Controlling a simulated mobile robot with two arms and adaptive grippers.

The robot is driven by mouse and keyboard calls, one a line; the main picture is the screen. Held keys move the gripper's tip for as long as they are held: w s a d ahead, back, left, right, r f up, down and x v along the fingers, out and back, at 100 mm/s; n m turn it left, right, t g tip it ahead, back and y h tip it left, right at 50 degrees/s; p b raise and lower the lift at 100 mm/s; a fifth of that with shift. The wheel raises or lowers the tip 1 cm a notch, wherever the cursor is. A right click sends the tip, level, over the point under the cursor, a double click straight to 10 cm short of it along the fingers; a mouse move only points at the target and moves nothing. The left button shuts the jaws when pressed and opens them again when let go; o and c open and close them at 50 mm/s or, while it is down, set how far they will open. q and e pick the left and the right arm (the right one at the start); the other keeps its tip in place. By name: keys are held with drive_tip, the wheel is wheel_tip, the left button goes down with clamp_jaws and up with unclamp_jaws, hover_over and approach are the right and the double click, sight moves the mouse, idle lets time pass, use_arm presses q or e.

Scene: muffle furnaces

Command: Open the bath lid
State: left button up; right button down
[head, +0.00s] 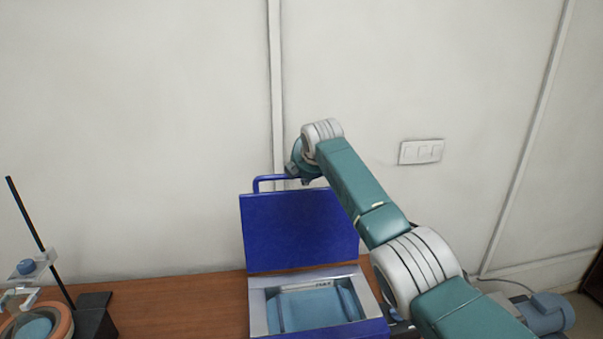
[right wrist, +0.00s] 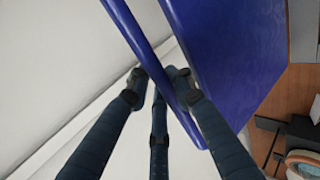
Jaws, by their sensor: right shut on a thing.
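The blue bath lid (head: 300,228) stands raised and roughly upright at the back of the bath (head: 258,312). The bath's metal rim and pale blue basin show uncovered. The lid's blue bar handle (head: 264,181) runs along its top edge, partly hidden by my right gripper (head: 305,179). In the right wrist view, the dark fingers of my right gripper (right wrist: 160,80) are shut around the handle bar (right wrist: 143,42), beside the lid panel (right wrist: 235,50). My left gripper is in neither view.
The wall (head: 150,130) stands close behind the raised lid. A stand (head: 95,315) with a round vessel (head: 60,322) is at the left on the wooden bench (head: 180,300). The bench between stand and bath is clear. A blue-grey device (head: 545,313) is at the lower right.

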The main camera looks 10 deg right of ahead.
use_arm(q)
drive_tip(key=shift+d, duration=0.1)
use_arm(e)
drive_tip(key=shift+s+f, duration=0.1)
drive_tip(key=c, duration=1.7)
unclamp_jaws()
drive_tip(key=shift+o, duration=0.6)
drive_tip(key=shift+s+r, duration=0.35)
drive_tip(key=shift+r, duration=0.15)
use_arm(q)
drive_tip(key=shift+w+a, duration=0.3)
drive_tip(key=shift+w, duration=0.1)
use_arm(e)
drive_tip(key=v, duration=1)
drive_tip(key=shift+s, duration=0.25)
